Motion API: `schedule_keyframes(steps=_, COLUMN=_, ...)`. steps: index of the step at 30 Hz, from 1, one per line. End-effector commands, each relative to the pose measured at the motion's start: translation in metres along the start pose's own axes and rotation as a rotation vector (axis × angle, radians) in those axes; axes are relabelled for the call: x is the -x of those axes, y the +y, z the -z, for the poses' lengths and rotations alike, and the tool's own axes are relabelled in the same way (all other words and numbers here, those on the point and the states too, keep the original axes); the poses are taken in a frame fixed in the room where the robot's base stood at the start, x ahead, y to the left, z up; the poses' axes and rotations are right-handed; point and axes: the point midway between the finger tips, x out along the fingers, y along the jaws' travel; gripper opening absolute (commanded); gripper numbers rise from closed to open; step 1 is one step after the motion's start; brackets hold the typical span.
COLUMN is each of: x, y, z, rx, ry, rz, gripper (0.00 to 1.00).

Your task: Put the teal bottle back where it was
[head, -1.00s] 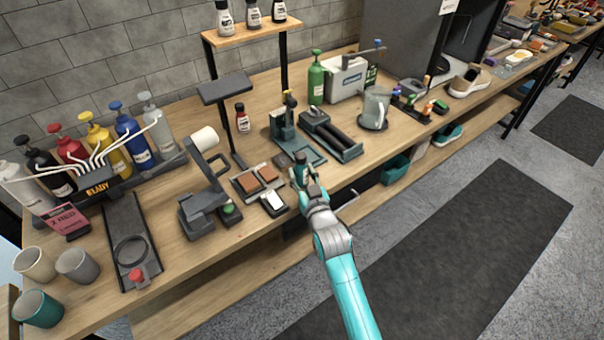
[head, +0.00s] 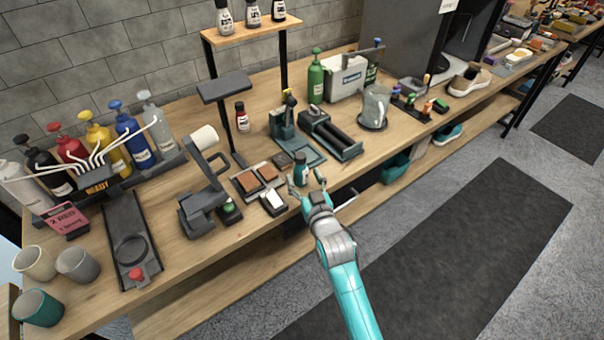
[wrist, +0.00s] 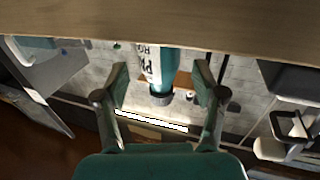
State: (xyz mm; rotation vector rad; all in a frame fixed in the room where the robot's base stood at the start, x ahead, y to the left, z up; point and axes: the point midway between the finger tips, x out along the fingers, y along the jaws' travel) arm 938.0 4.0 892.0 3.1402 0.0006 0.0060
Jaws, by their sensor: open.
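The small teal bottle (head: 301,170) with a dark cap stands upright near the bench's front edge, right of the brown brush pads. My gripper (head: 309,186) is open and empty at the front edge, just on the near side of the bottle. In the wrist view its two fingers (wrist: 161,98) are spread wide with clear gaps on both sides of the bottle, and neither touches it.
A tray of brown pads (head: 257,180) and a white-topped block (head: 273,202) lie left of the bottle. A grey-green tray with dark rollers (head: 331,135) is behind it. A glass jug (head: 374,106) stands further right. The bench front right of my gripper is clear.

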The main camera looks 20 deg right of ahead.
Motion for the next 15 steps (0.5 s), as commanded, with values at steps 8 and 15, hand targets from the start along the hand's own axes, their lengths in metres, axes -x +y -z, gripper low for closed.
schedule_keyframes(steps=8, x=0.054, y=0.0, z=-0.001, rx=0.0, ry=-0.002, rz=0.0, gripper=0.7)
schedule_keyframes(steps=15, x=0.086, y=0.0, z=-0.001, rx=0.0, ry=-0.001, rz=0.0, gripper=0.7)
